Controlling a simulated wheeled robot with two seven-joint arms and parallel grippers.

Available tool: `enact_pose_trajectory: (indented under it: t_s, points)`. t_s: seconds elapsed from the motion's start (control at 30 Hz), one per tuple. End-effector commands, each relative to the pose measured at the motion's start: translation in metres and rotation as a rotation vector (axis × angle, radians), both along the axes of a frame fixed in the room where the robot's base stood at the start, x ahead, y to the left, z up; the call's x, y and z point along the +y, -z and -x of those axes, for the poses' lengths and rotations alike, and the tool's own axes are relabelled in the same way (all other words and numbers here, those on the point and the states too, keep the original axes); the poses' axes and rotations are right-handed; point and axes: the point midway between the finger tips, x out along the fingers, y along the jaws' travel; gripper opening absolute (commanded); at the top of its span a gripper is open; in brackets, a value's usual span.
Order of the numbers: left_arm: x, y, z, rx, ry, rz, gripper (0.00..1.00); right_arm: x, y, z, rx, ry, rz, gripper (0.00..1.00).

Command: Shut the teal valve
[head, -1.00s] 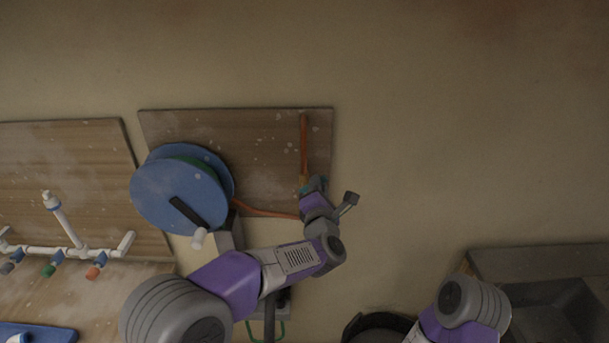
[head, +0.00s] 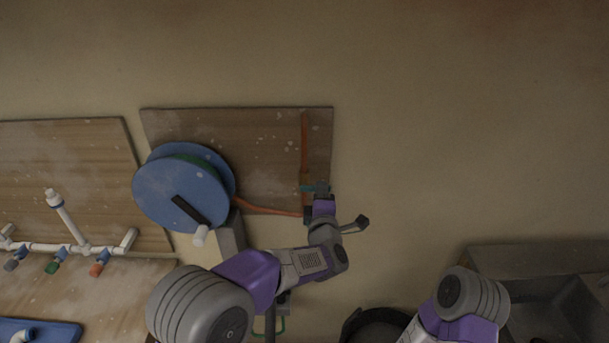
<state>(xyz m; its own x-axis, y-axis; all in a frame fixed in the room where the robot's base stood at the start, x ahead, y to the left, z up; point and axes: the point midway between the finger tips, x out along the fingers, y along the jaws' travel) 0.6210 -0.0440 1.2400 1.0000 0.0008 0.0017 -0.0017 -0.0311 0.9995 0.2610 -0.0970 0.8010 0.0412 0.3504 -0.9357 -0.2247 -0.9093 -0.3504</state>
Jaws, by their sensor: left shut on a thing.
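The teal valve (head: 306,188) sits on a copper-coloured vertical pipe (head: 305,145) on a wooden wall board. A short teal piece of it shows across the pipe, left of my gripper. My left gripper (head: 320,188) is at the valve and shut on its teal handle. The fingers hide most of the handle, so its exact angle is unclear. My right arm shows at the lower right, but its gripper is out of the picture.
A blue hose reel (head: 175,190) with a white-knobbed crank is left of the pipe. White pipework (head: 70,247) with several coloured taps is further left. A grey sink (head: 540,265) is at the lower right. The wall right of the board is bare.

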Motion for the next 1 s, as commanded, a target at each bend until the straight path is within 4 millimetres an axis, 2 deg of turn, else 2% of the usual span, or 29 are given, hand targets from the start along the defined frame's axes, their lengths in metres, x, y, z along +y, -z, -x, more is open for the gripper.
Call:
enact_pose_trajectory:
  t_s: [0.03, 0.07, 0.2, 0.53, 1.0]
  points:
    - [0.0, 0.003, 0.0, 0.005, 0.0, -0.004, 0.0, 0.0, 0.0, 0.0, 0.0, 0.0, 0.0, 0.43]
    - [0.0, 0.003, 0.0, 0.006, 0.0, -0.004, 0.24, 0.0, 0.0, 0.0, 0.0, 0.0, 0.0, 0.43]
    - [0.0, 0.002, 0.0, 0.005, 0.001, -0.002, 0.43, 0.0, 0.0, 0.0, 0.0, 0.0, 0.0, 0.43]
    - [0.0, 0.002, 0.005, 0.002, 0.002, 0.002, 0.43, 0.0, 0.004, 0.0, 0.0, 0.0, 0.0, 0.43]
    - [-0.001, 0.002, 0.061, 0.001, 0.003, 0.004, 0.43, 0.0, 0.032, 0.0, 0.0, 0.0, 0.0, 0.43]
